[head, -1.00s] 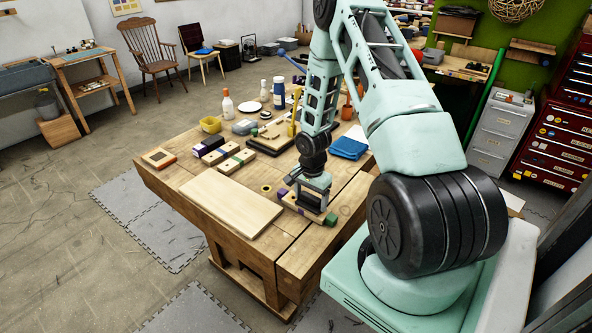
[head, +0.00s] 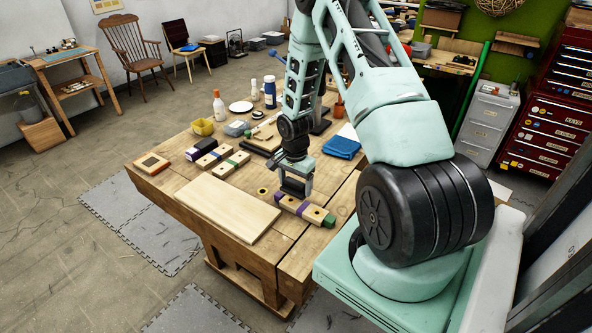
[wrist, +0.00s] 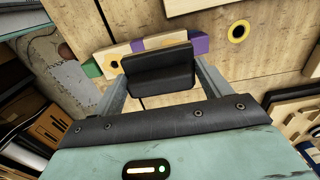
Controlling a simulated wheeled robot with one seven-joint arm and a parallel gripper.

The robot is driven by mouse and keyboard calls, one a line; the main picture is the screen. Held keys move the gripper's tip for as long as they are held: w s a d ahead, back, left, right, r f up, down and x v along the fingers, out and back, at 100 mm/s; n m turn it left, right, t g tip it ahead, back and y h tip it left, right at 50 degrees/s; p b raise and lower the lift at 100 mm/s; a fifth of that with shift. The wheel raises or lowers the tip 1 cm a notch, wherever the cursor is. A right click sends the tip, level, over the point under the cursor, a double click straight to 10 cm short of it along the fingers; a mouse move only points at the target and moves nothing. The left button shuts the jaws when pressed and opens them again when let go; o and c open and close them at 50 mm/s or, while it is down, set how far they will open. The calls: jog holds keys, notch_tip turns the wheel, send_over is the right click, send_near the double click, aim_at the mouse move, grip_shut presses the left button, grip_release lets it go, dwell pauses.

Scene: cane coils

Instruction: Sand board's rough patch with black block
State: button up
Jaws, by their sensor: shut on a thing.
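My gripper (head: 295,188) is shut on the black block (wrist: 160,72), which sits between the two fingers in the wrist view. In the head view the gripper hangs over the workbench, just behind a wooden strip with purple and green parts (head: 305,210); the block appears raised above the bench top. The pale board (head: 228,207) lies flat on the bench to the left of my gripper, apart from it. A corner of what looks like the board shows at the top of the wrist view (wrist: 200,5). I cannot make out the rough patch.
A yellow ring (head: 262,192) lies between board and gripper. Banded wooden blocks (head: 230,164) lie behind the board, with a framed tile (head: 151,163) at the far left. Bottles, a yellow tub (head: 203,127) and a blue cloth (head: 341,147) stand or lie farther back.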

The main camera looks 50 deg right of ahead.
jog(key=shift+r+p, duration=1)
jog(key=shift+r, duration=0.8)
jog(key=shift+f+b, duration=0.1)
jog(key=shift+b, duration=0.2)
